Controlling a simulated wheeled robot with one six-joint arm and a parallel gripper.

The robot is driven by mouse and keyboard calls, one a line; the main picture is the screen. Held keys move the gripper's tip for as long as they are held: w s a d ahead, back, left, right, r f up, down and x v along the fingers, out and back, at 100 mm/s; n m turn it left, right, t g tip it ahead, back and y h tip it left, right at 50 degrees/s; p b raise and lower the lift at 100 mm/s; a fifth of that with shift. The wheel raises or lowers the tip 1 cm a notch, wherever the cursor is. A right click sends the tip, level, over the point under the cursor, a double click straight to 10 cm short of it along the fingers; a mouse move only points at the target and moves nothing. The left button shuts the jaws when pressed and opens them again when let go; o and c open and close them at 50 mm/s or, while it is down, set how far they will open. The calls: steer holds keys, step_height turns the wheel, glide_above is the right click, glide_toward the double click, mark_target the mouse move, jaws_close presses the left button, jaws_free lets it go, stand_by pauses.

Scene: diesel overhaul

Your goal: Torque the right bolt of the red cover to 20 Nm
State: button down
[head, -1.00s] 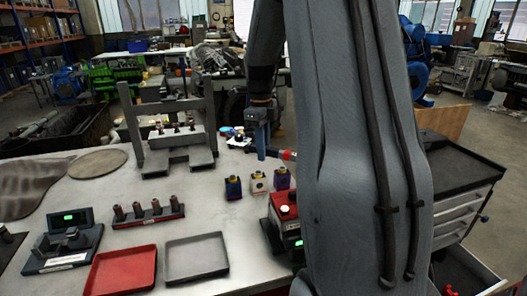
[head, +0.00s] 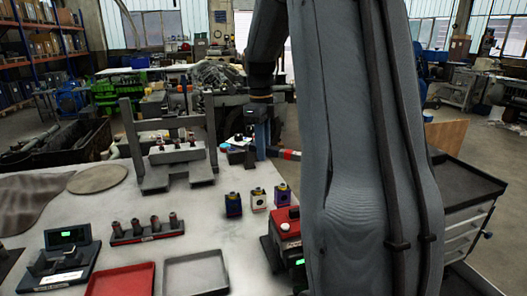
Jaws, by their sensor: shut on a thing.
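My gripper (head: 261,145) is beyond the row of small bottles, partly hidden by my own arm. It is shut on a dark bar-shaped tool with a red band (head: 287,154), probably the torque wrench, which points to the right. The tool's far end is hidden behind my arm. A red-topped unit (head: 287,222) with a white knob and a green display stands at the table's right side, partly covered by my arm. I cannot tell whether it is the red cover, and I cannot make out its right bolt.
A grey press-like stand (head: 133,150) holds a block with several red-tipped parts. A rack of dark cylinders (head: 147,232), a red tray (head: 120,281), a grey tray (head: 196,274) and a green-display device (head: 67,254) are at the front.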

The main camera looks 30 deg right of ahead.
steer(key=s+a, duration=0.3)
steer(key=s, duration=0.3)
steer(key=shift+s, duration=0.15)
steer(key=shift+d, duration=0.1)
